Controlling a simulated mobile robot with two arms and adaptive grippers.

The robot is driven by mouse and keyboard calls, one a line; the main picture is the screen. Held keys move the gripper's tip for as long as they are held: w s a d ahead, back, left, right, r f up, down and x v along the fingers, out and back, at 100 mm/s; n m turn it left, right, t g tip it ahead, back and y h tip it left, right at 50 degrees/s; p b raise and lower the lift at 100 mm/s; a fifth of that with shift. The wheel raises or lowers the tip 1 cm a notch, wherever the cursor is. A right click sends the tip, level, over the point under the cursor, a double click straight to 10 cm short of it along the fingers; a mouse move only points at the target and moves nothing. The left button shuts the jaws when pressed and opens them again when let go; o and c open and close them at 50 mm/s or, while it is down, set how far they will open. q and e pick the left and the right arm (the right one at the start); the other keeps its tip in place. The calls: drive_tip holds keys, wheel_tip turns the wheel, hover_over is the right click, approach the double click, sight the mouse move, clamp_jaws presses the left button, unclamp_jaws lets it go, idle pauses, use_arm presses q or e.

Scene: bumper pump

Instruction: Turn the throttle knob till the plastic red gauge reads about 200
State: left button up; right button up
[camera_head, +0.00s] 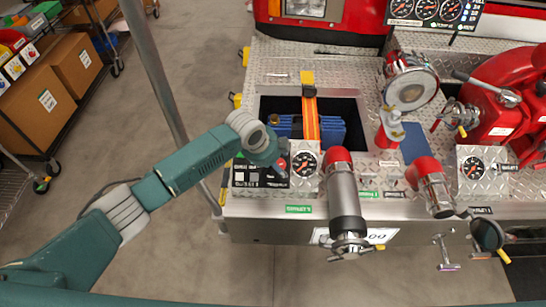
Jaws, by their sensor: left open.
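My left arm reaches in from the left, and my left gripper (279,163) is at the front edge of the truck's bumper deck. It is open, seen from above and behind, between a small black-and-white control panel (250,176) and a round black-faced gauge (303,163) on a diamond-plate block. A small red spot shows by the fingers. I cannot tell whether it is the throttle knob, as the gripper and wrist cover that part of the panel. The gauge's reading is too small to make out. My right gripper is not in view.
A red-ended metal nozzle (344,200) stands just right of the gauge. A second gauge (472,168) sits farther right. A recessed bin (350,105) with blue hose and an orange strap lies behind.

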use_arm(q)
drive_tip(key=v, duration=1.1)
drive_tip(key=shift+r, duration=0.15)
